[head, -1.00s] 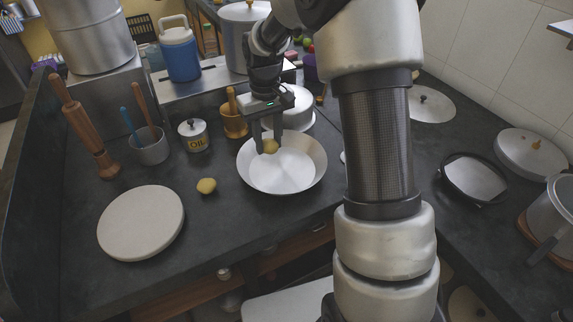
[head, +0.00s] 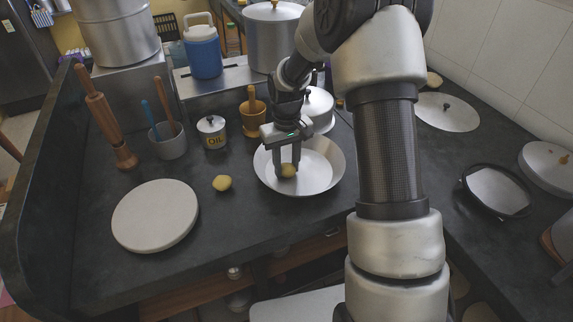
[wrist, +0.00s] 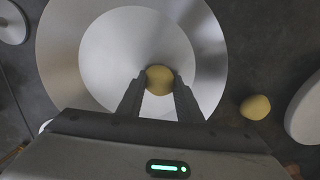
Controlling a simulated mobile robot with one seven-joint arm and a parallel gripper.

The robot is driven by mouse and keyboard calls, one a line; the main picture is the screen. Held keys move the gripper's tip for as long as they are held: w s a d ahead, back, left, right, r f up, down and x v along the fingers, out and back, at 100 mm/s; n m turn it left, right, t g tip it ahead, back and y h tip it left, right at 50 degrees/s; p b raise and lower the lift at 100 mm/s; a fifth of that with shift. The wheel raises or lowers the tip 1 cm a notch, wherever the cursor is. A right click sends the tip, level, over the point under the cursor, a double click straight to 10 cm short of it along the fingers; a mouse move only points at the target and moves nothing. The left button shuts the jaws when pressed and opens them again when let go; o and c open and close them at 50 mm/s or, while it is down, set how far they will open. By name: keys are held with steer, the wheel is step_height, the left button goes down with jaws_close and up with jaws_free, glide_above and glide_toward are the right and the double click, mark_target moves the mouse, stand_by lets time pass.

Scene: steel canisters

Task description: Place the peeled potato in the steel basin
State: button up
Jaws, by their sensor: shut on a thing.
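The steel basin (head: 325,168) is a wide, shallow, shiny dish on the dark counter; it also shows in the wrist view (wrist: 95,60). My gripper (head: 287,171) points down inside the basin's rim. It is shut on a yellowish potato (head: 289,171), which sits between the fingertips in the wrist view (wrist: 159,79). The held potato is low over the basin floor; I cannot tell whether it touches. A second yellowish potato (head: 222,183) lies on the counter left of the basin, and it also shows in the wrist view (wrist: 255,107).
A round pale board (head: 155,215) lies at the front left. The counter (head: 225,225) in front of the basin is clear.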

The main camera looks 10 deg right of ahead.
steer(key=o, duration=1.2)
